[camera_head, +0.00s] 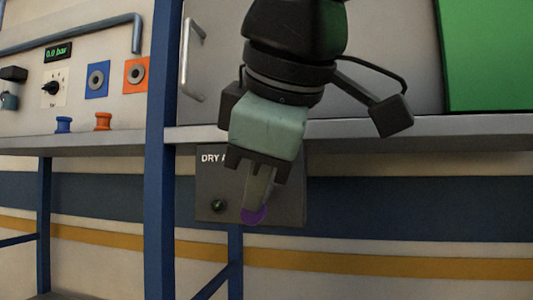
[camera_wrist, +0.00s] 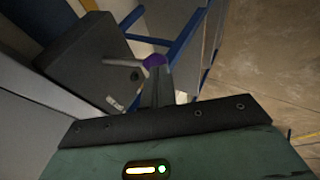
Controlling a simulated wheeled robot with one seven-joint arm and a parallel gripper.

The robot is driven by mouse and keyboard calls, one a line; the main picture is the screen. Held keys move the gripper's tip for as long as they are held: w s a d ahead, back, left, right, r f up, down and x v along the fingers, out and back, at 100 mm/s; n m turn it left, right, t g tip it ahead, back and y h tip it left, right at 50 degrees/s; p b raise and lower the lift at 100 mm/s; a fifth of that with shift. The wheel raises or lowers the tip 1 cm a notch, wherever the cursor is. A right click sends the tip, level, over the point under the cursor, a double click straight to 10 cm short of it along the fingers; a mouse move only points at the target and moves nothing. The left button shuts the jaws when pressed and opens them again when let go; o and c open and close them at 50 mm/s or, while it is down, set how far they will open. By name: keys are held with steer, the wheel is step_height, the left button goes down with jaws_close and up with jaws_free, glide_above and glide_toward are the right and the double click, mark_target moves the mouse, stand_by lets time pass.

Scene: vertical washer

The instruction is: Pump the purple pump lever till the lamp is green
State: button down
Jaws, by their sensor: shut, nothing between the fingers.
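The purple pump lever knob (camera_head: 253,216) shows just under my gripper's fingertips in the head view, low on a dark grey box (camera_head: 290,205) marked "DRY A…". The rest of the lever is hidden there by my gripper (camera_head: 258,195). In the wrist view the purple knob (camera_wrist: 154,60) tops a grey rod (camera_wrist: 122,63) that sticks out from the box (camera_wrist: 85,58). My gripper (camera_wrist: 157,78) is shut and empty, its tips at the knob; I cannot tell whether they touch. A small round lamp (camera_head: 218,205) on the box face looks dark with a faint green tint.
A grey shelf edge (camera_head: 440,126) runs above the box. A blue upright (camera_head: 160,200) stands to its left. A panel with a "0.0 bar" display (camera_head: 58,52), a knob (camera_head: 52,88) and blue and orange fittings is farther left. A green panel (camera_head: 490,55) is upper right.

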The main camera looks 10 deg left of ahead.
steer(key=shift+f, duration=0.25)
steer(key=shift+r, duration=0.1)
steer(key=shift+r+p, duration=0.65)
steer(key=shift+p, duration=0.25)
steer(key=shift+r, duration=0.1)
steer(key=v, duration=1.7)
steer(key=shift+r+b, duration=0.15)
steer(key=shift+b, duration=0.25)
stand_by(0.4)
